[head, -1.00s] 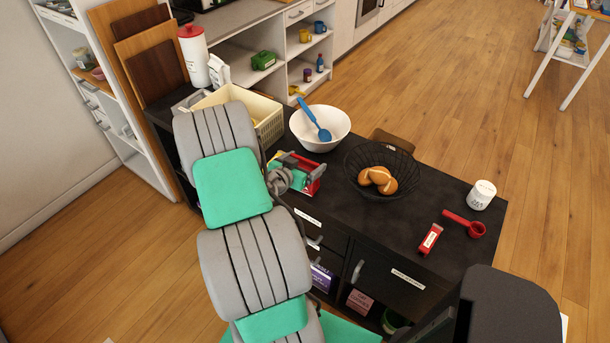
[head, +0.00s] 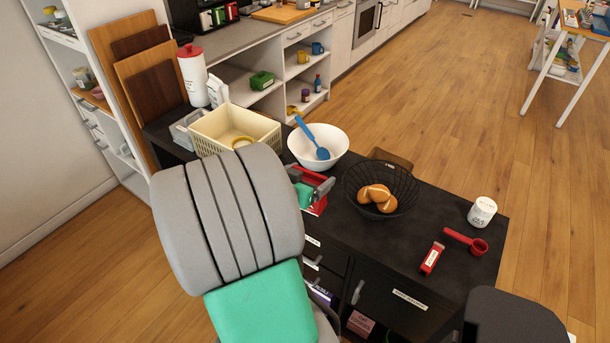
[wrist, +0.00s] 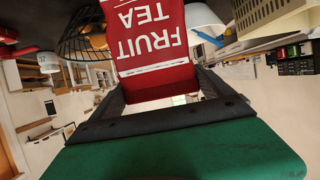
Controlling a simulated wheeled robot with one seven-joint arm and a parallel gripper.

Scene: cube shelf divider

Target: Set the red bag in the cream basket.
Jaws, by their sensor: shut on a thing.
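The red bag (head: 317,208) stands near the front edge of the black counter, in front of the white bowl; in the wrist view it (wrist: 155,70) reads "FRUIT TEA", upside down. My gripper (head: 312,188) is shut on it, with a finger on each side. I cannot tell whether the bag still touches the counter. The cream basket (head: 208,145) is at the counter's left end, beyond my arm, which hides its lower front. A yellow ring-shaped thing shows inside it. Its lattice wall shows at the upper right of the wrist view (wrist: 262,14).
A wire basket with buns (head: 376,197) is right of the bag. A white canister (head: 193,75) stands behind the cream basket.

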